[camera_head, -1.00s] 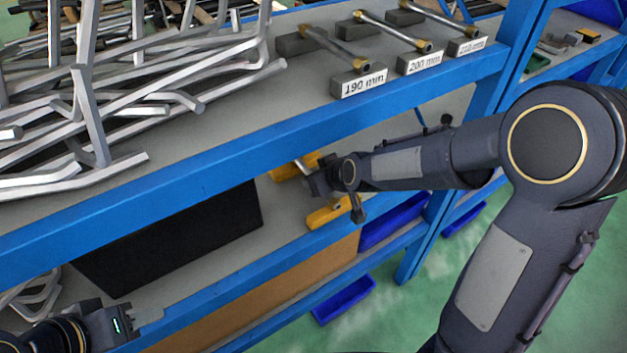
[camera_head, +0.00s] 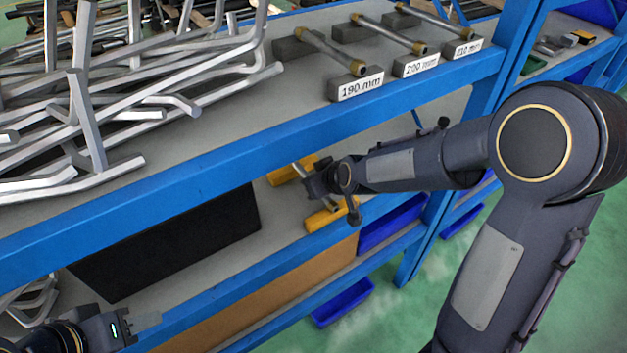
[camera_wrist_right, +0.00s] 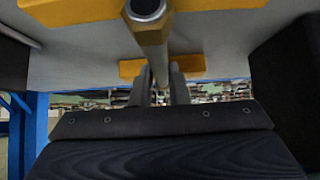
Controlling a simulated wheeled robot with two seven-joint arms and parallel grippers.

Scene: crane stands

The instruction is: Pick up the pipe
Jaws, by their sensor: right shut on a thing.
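The pipe (camera_wrist_right: 152,40) is a metal tube with a brass-coloured hexagonal end. In the right wrist view it runs between the two fingers of my right gripper (camera_wrist_right: 160,85), which is shut on it. In the head view only a short bit of the pipe (camera_head: 302,170) shows beside my right gripper (camera_head: 322,184), on the middle shelf between two yellow supports (camera_head: 325,218). I cannot tell whether the pipe still touches the supports. My left gripper (camera_head: 145,322) is at the lower left, empty, in front of the rack. Its fingers show edge-on, so their gap cannot be made out.
Above, three pipes on labelled dark blocks (camera_head: 357,85) and a heap of bent metal bars (camera_head: 150,110) lie on the upper shelf. A black box (camera_head: 170,240) stands left of the supports. Blue bins (camera_head: 343,302) are below.

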